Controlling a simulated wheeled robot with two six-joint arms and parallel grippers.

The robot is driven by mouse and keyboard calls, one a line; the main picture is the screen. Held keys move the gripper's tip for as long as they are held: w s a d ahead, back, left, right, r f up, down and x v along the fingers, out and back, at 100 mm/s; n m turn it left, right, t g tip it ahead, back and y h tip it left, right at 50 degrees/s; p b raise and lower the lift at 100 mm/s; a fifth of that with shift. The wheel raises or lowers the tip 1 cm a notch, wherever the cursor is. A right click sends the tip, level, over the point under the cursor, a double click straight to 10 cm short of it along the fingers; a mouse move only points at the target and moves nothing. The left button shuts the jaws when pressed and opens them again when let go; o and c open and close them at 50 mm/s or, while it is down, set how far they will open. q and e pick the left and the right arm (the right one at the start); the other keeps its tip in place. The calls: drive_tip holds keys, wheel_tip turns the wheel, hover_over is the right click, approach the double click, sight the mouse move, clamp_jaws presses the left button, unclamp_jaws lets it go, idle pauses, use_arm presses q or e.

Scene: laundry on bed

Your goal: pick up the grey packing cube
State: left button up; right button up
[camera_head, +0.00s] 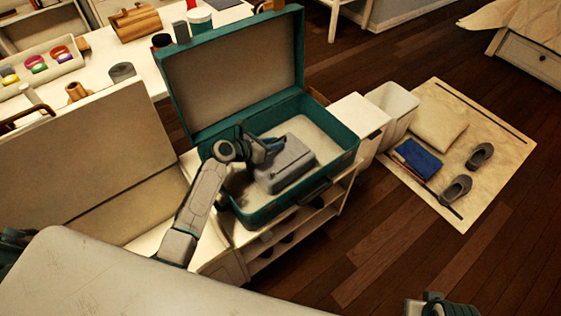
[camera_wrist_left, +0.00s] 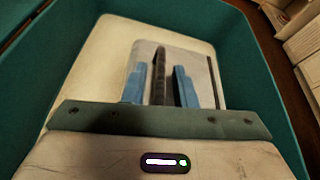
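The grey packing cube (camera_head: 290,167) lies flat inside the open teal suitcase (camera_head: 352,157), on its pale floor. My left gripper (camera_head: 272,145) reaches into the suitcase at the cube's upper left side and hides part of it. In the left wrist view the gripper's two blue fingers (camera_wrist_left: 160,85) stand apart over the cube (camera_wrist_left: 205,70). A dark strip on the cube runs between them, with a narrow gap to each finger. Part of my right arm's end (camera_head: 437,305) shows at the bottom right edge of the head view; its fingers cannot be made out.
The suitcase lid (camera_head: 235,75) stands upright behind the cube, and teal walls surround it. The suitcase rests on a white shelf unit (camera_head: 300,235). A white bin (camera_head: 393,110) stands to the right, near a mat (camera_head: 500,150) with shoes, a cushion and a blue item.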

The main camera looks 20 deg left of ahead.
use_arm(q)
clamp_jaws()
idle(1.2)
